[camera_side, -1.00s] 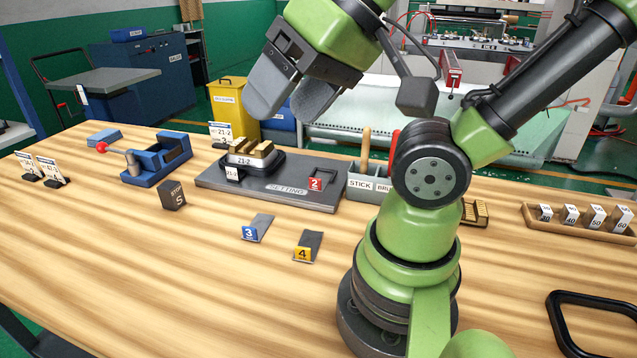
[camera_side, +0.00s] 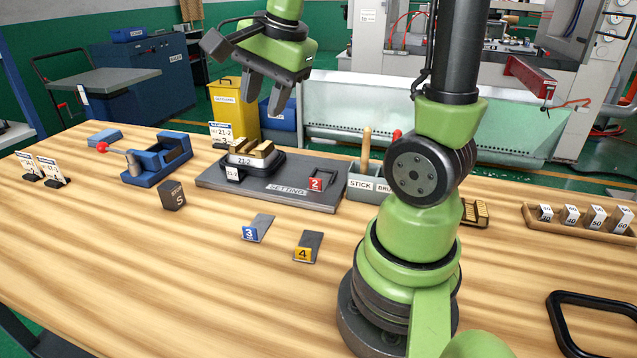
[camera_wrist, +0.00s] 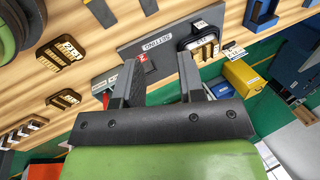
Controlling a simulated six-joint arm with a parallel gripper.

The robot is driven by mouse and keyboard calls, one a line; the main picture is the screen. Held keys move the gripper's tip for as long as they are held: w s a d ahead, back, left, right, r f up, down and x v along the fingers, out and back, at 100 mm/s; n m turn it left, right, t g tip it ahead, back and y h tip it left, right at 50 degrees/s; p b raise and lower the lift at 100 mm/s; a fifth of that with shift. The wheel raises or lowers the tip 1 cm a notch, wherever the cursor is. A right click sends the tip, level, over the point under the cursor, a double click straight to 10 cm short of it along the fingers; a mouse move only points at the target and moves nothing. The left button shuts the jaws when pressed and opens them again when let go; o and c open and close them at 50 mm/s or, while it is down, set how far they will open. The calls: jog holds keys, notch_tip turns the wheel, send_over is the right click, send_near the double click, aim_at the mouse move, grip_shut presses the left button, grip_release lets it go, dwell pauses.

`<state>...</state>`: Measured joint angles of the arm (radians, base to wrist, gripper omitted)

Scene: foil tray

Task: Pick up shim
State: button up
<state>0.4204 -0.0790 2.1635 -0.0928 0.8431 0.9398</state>
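Nothing is marked as a shim. Two small grey plates lie flat on the table in the side view, one with a blue tag 3 (camera_side: 262,222) and one with a yellow tag 4 (camera_side: 312,240). A small dark piece with a red tag 2 (camera_side: 316,184) is on the grey SETTING plate (camera_side: 215,181). My gripper (camera_side: 264,98) is in the air above and behind the SETTING plate, with fingers apart and nothing between them. In the wrist view my gripper (camera_wrist: 158,75) also shows open and empty.
A dark holder with brass blocks labelled 21-2 (camera_side: 240,160) sits on the SETTING plate. A blue clamp (camera_side: 160,165) with a red knob and a dark STOP block (camera_side: 172,196) stand left. A STICK bin (camera_side: 361,185) and a wooden rack of numbered blocks (camera_side: 560,226) stand right.

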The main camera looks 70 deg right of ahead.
jog(key=d+f+m+g, duration=0.3)
jog(key=d+f+m, duration=0.6)
jog(key=d+m, duration=0.2)
jog(key=m+g, duration=0.1)
jog(key=m, duration=0.5)
send_over(318, 181)
jog(key=shift+y, duration=0.3)
jog(key=f, duration=1)
jog(key=shift+s+a, duration=0.2)
jog(key=shift+w+d+f, duration=0.1)
jog(key=shift+f, duration=0.9)
jog(key=shift+w+d+f, duration=0.1)
jog(key=shift+d+f, duration=0.05)
jog(key=shift+f, duration=0.9)
jog(key=shift+w+d+f, duration=0.1)
jog(key=shift+f, duration=0.9)
jog(key=shift+c, duration=0.4)
grip_shut()
